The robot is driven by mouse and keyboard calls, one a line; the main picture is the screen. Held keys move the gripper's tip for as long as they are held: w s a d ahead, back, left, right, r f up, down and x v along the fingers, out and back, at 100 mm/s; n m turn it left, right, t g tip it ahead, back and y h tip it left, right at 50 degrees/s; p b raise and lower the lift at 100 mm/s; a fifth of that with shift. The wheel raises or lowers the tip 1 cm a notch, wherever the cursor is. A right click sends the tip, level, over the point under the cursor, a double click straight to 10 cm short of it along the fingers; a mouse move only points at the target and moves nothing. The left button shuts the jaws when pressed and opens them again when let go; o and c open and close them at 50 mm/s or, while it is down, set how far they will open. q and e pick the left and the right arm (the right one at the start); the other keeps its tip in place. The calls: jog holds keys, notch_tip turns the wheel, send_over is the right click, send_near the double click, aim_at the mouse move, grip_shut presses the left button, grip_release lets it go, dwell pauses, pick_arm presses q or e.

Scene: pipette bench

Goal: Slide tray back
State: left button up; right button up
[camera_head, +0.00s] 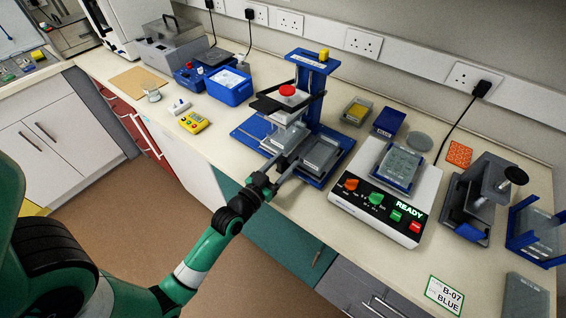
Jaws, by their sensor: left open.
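A blue bench press (309,95) with a red knob (288,90) stands on the bench, its blue base reaching forward. A grey tray (320,153) lies on the right of that base. A pale block and grey plate sit under the head, left of the tray. My left gripper (281,166) is open at the front edge of the base, beside the tray's left front. Its fingers point toward the press. Whether a finger touches the tray I cannot tell, and the gripper hides part of the front edge. My right gripper is not in view.
A white control box (385,200) reading READY stands to the right with a grey plate on it. A yellow device (194,122) and a blue bin (230,87) are to the left. A dark grey clamp device (478,200) stands farther right. Bench front is mostly clear.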

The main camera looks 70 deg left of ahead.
pick_arm(q)
jog(key=b+v, duration=0.2)
jog(key=v, duration=0.9)
jog(key=shift+s, duration=0.3)
jog(key=shift+d, duration=0.1)
